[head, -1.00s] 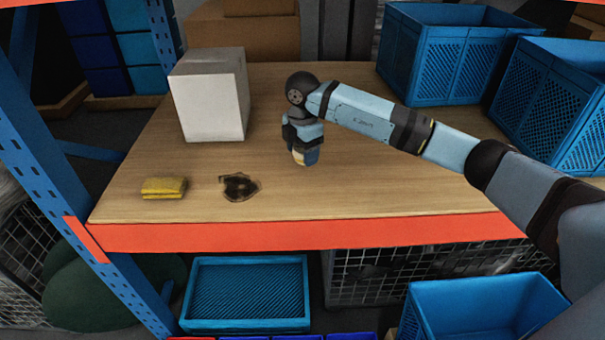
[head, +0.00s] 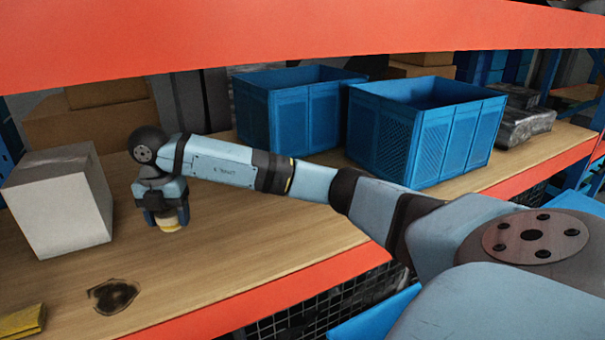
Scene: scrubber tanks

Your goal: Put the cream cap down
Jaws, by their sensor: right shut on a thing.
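The cream cap (head: 169,224) shows as a small pale yellow disc at the lower end of my right gripper (head: 167,216). The gripper points down at the wooden shelf (head: 240,235) and is shut on the cap. The cap is at or just above the shelf surface; I cannot tell if it touches. The fingers hide most of the cap. My left gripper is not in view.
A white box (head: 60,205) stands left of my right gripper. Two blue crates (head: 290,115) (head: 425,130) stand to the right. An orange beam (head: 300,35) crosses above.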

